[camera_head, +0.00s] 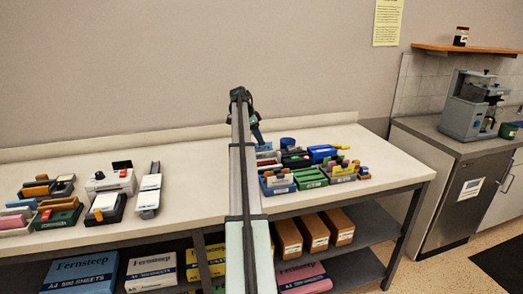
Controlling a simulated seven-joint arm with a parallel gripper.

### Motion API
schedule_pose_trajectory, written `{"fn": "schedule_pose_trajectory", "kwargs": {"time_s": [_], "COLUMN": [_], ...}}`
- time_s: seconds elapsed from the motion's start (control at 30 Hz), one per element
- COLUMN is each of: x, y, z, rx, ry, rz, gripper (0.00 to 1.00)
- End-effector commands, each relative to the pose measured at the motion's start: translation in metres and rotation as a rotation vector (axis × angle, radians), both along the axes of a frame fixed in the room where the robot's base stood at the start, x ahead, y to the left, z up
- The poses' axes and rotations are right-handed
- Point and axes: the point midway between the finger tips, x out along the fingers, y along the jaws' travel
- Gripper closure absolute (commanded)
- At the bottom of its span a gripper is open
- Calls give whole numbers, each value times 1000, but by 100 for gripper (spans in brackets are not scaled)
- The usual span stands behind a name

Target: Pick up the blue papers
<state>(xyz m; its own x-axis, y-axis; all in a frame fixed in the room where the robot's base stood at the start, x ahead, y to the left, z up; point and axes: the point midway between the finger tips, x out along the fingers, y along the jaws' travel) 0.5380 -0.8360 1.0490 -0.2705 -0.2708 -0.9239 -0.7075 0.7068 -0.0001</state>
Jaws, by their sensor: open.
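A blue pack of paper (80,276) marked "Fernsteep" and "500 sheets" lies on the lower shelf at the left, under the table top. Its lower part is cut off by the picture's bottom edge. My arm reaches up the middle of the picture, over the table. My gripper (259,137) is small at the arm's far end, above the back of the table, open, and pointing down. It is far from the blue pack, higher and to the right. The fingertips are too small to make out clearly.
A white-and-blue pack (151,274), a yellow pack (206,262) and a pink pack (304,279) share the lower shelving. Brown boxes (315,232) stand on a shelf at right. Stationery crowds both sides of the table top (195,165). The table's front edge overhangs the shelves.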

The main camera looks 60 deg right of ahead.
Motion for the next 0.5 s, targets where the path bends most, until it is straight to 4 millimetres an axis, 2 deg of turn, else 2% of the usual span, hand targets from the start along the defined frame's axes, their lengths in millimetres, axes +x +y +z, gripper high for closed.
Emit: {"fn": "schedule_pose_trajectory", "kwargs": {"time_s": [0.33,0.5], "x": [-15,-17], "y": [-9,-11], "z": [-37,-45], "rx": [1,0], "ry": [1,0], "rz": [0,1], "gripper": [52,52]}}
